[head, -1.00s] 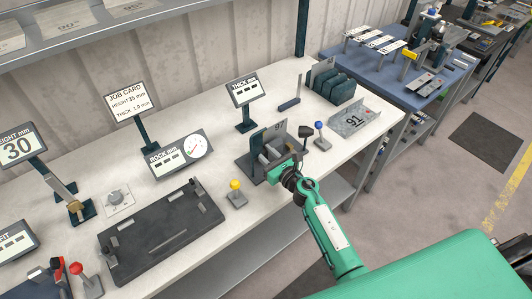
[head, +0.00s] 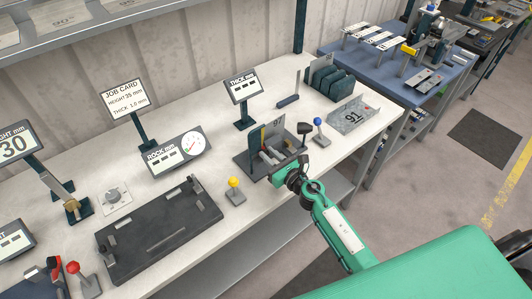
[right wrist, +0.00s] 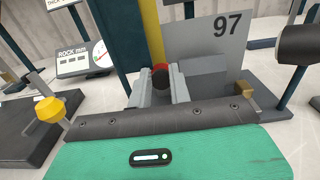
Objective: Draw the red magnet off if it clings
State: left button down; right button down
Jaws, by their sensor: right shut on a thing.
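The red magnet (right wrist: 161,69) shows in the right wrist view as a small red and dark round piece between the fingertips. My right gripper (right wrist: 160,88) is shut on it; in the head view the gripper (head: 277,168) is at the front of the small fixture. A grey sheet panel marked 97 (right wrist: 222,50) stands upright behind the magnet, beside a yellow strip (right wrist: 152,28) and a dark post (right wrist: 117,45). The panel also shows in the head view (head: 274,133). I cannot tell whether the magnet touches the panel or strip. My left gripper is not in view.
A yellow-knobbed lever (head: 234,185) stands left of the fixture and a blue-knobbed lever (head: 319,126) to its right. A bent part marked 91 (head: 350,116) lies farther right. A black plate (head: 150,232) covers the bench at the left. The bench front edge is near my arm.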

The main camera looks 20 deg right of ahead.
jog(key=shift+r, duration=0.5)
jog(key=c, duration=1.6)
grip_release()
jog(key=shift+o, duration=0.2)
jog(key=shift+s, duration=0.2)
jog(key=b+v, duration=0.4)
jog(key=v, duration=1)
jog(key=shift+w, duration=0.15)
